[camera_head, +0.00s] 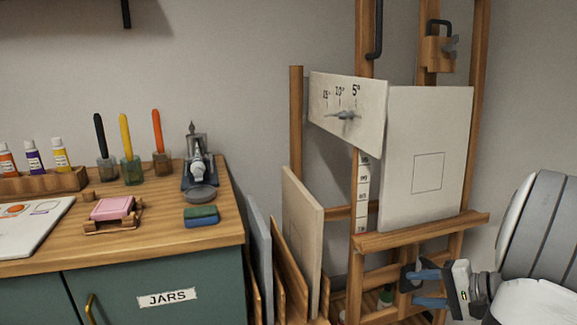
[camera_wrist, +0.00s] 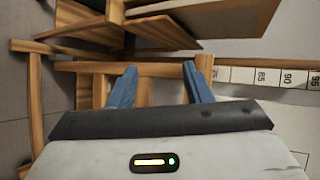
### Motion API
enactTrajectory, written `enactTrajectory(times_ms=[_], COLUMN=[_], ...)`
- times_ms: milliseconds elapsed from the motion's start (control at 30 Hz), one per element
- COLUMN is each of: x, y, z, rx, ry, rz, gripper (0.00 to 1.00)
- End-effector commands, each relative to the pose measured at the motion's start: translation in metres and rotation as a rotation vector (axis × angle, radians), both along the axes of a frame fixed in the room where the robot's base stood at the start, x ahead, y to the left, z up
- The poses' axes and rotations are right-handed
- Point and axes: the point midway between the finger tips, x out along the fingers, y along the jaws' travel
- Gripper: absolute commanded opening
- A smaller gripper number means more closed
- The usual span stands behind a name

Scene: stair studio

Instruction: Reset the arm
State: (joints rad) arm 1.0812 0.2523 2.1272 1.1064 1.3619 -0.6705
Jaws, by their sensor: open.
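My gripper (camera_head: 428,285) is at the lower right of the head view, in front of the lower part of the wooden easel (camera_head: 420,238). Its two blue fingers are apart, with nothing seen between them. In the wrist view the blue fingers of my gripper (camera_wrist: 160,82) point toward the easel's wooden bars (camera_wrist: 150,70). A scale strip with numbers (camera_wrist: 270,77) runs to the right of the fingers there. I cannot tell whether the fingers touch the wood.
A cabinet with a wooden top (camera_head: 130,245) stands at left, with paint tubes, markers in jars and a pink block (camera_head: 112,207) on it. Boards (camera_head: 302,230) lean between cabinet and easel.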

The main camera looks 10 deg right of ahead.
Motion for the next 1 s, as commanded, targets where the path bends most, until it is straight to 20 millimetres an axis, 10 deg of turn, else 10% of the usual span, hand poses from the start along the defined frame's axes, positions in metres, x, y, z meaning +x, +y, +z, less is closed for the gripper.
enactTrajectory(times_ms=[200, 400, 800, 1000], x=[-0.005, -0.034, -0.088, -0.095], y=[0.114, 0.183, 0.244, 0.253], z=[0.084, 0.140, 0.253, 0.276], rx=[-0.189, -0.438, -1.003, -1.139], ry=[0.214, 0.342, 0.309, 0.242], rz=[0.295, 0.504, 0.753, 0.784], gripper=[0.45, 0.45, 0.45, 0.45])
